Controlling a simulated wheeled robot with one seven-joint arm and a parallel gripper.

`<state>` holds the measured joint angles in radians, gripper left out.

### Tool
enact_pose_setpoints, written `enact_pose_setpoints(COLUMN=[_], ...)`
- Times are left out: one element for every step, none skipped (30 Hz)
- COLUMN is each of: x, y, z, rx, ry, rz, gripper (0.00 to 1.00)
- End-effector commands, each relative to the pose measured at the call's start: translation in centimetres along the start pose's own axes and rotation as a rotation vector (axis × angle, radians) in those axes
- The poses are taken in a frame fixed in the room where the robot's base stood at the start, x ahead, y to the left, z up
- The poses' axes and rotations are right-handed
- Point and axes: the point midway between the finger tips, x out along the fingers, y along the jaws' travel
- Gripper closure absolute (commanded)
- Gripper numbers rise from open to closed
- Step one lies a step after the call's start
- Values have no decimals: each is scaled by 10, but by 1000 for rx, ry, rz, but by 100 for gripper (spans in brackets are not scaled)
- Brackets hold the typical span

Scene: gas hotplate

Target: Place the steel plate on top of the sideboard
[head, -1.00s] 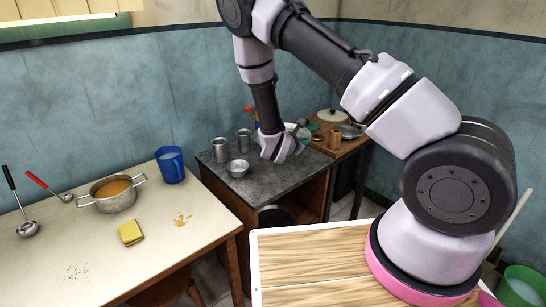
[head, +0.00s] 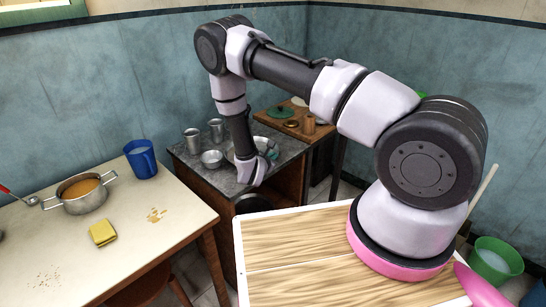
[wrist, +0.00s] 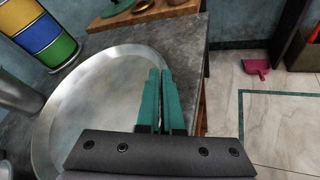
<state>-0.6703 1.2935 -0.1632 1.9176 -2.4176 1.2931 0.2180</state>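The steel plate (wrist: 95,95) is a wide, shallow round disc that fills the left of the wrist view. In the head view the plate (head: 262,141) is partly hidden behind my wrist, over the grey-topped cabinet (head: 193,171). My gripper (wrist: 160,80) has its two green fingers close together at the plate's right rim, and the rim runs in between them. In the head view my gripper (head: 271,154) is low over the cabinet's right part. I cannot tell whether the plate touches the top.
Two metal cups (head: 193,141) and a small metal bowl (head: 212,159) stand left of the plate. Striped canisters (wrist: 45,37) stand near its far left. A wooden-topped unit (head: 275,122) with dishes adjoins behind. The front-left table (head: 130,225) holds a pot, blue mug and sponge.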

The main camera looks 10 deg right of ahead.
Motion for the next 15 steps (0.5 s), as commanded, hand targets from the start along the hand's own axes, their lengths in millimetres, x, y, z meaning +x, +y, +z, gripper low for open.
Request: enact_pose_setpoints(x=[0,0,0,0,0,0,1,1,1,0,0,0,0,0,0], y=[1,1,1,1,0,0,0,0,0,0,0,0,0,0,0], z=[1,1,1,1,1,0,-1,-1,0,0,0,0,0,0,0], rx=[2,2,2,1,1,1,1,0,0,0,0,0,0,0,0], ry=[-1,-1,-1,-1,-1,-1,-1,-1,-1,-1,-1,-1,-1,-1,-1], rz=[1,1,0,0,0,0,0,0,0,0,0,0,0,-1,-1], gripper=[100,100,100,100,100,100,100,89,74,67,67,67,67,67,67])
